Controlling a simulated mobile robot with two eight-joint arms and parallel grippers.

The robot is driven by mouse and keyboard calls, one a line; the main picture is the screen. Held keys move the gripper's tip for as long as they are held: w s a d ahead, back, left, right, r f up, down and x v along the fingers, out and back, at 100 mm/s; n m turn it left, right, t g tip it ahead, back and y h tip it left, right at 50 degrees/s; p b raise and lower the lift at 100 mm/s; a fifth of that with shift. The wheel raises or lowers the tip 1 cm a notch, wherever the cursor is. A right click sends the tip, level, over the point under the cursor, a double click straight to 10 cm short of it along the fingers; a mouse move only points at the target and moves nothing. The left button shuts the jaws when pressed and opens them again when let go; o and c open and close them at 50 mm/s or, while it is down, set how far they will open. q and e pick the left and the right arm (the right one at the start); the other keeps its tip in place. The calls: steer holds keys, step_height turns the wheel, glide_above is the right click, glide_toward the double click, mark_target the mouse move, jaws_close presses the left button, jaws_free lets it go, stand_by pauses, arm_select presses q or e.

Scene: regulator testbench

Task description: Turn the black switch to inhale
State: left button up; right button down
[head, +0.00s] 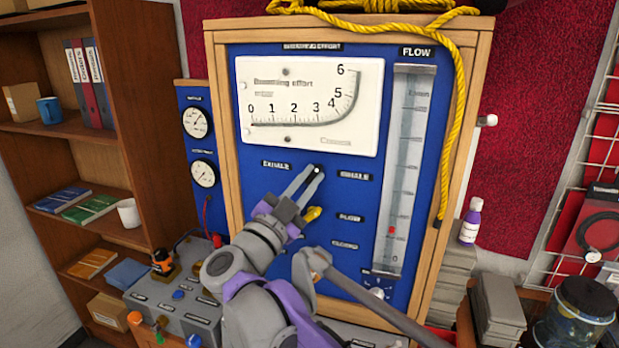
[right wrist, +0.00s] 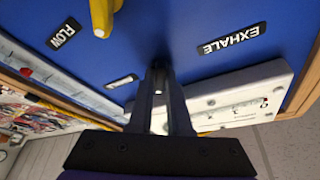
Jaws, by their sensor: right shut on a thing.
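The blue panel carries an EXHALE label (head: 277,165) on the left and an INHALE label (head: 355,176) on the right. My right gripper (head: 314,174) reaches the panel between these two labels. Its fingers are shut on the black switch (right wrist: 158,68), of which only a small dark part shows between the fingertips in the right wrist view. The fingers hide most of the switch, so I cannot tell which way it points. The EXHALE label also shows upside down in the right wrist view (right wrist: 228,38). My left gripper is not in view.
A yellow knob (head: 312,214) sits just below my right fingers. A breathing effort gauge (head: 310,105) is above and a flow tube (head: 405,170) is to the right. A yellow rope (head: 455,110) hangs on the frame's right side. A grey control box (head: 170,312) stands lower left.

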steer(key=shift+r+m+g+h, duration=0.1)
steer(key=shift+m+g+h, duration=0.3)
steer(key=shift+m, duration=1.1)
steer(key=c, duration=0.9)
jaws_free()
steer(key=shift+o, duration=0.2)
steer(key=shift+g, duration=0.3)
steer(key=shift+a, duration=0.1)
